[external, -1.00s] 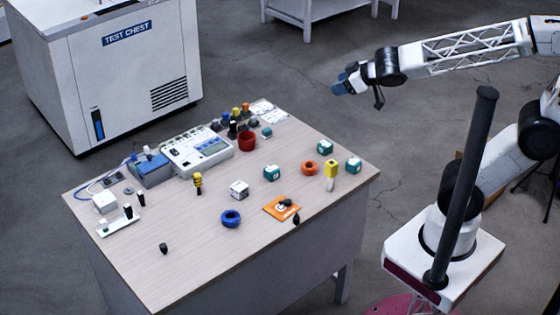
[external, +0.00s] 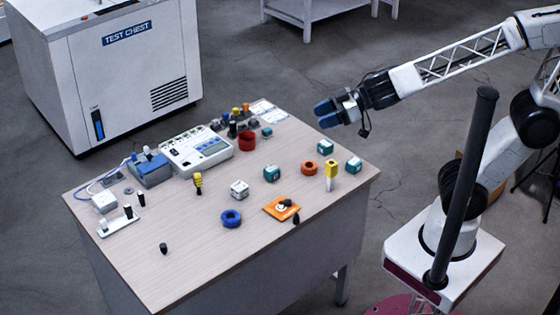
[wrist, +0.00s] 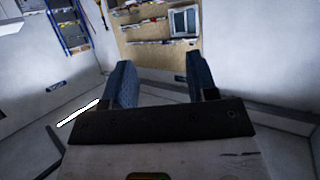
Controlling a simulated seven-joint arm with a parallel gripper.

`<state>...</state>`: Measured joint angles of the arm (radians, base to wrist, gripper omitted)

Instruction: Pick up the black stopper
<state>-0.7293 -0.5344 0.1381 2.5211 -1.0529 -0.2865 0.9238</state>
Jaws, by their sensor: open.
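A small black stopper (external: 163,248) stands alone on the front left part of the table. I cannot tell for certain which of these small dark pieces is the stopper. My gripper (external: 326,112) is open and empty, in the air beyond the table's right back corner, well away from them. In the wrist view my gripper (wrist: 158,68) shows two spread blue fingers with nothing between; no table shows there.
On the table (external: 130,270) are a blue ring (external: 231,218), an orange ring (external: 309,168), a yellow-topped post (external: 331,172), a white cube (external: 239,189), several teal cubes, a red cup (external: 247,140) and a white meter (external: 196,151). The front left surface is mostly clear.

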